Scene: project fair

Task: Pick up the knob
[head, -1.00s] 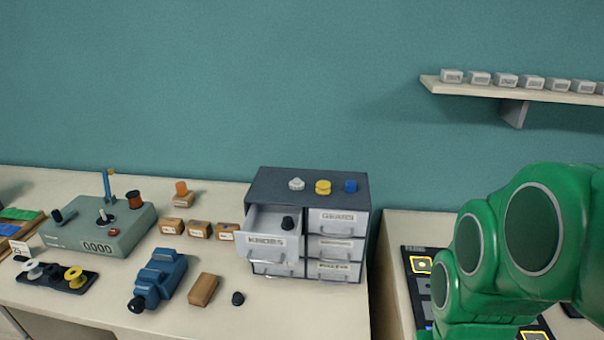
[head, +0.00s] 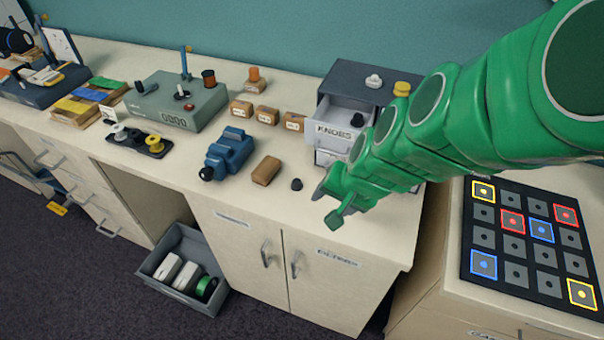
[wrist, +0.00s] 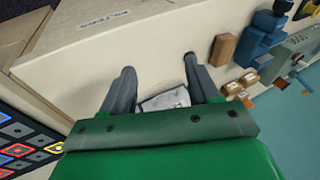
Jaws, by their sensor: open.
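A small black knob (head: 297,184) stands on the bench near its front edge, right of a wooden block (head: 265,170). Another black knob (head: 357,119) sits in the open drawer labelled KNOBS (head: 335,132). My gripper (head: 327,204) is open and empty, just right of the bench knob in the head view. In the wrist view, a dark spot, likely that knob (wrist: 189,55), shows at the tip of the right finger, outside the middle of the jaws. The wooden block (wrist: 222,49) is right of it there.
The drawer cabinet (head: 345,78) stands behind my gripper, partly hidden by my arm. A blue motor-like device (head: 230,152) and a grey-green control box (head: 180,100) are further left. A button panel (head: 528,240) lies on the right bench. The bench front is clear.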

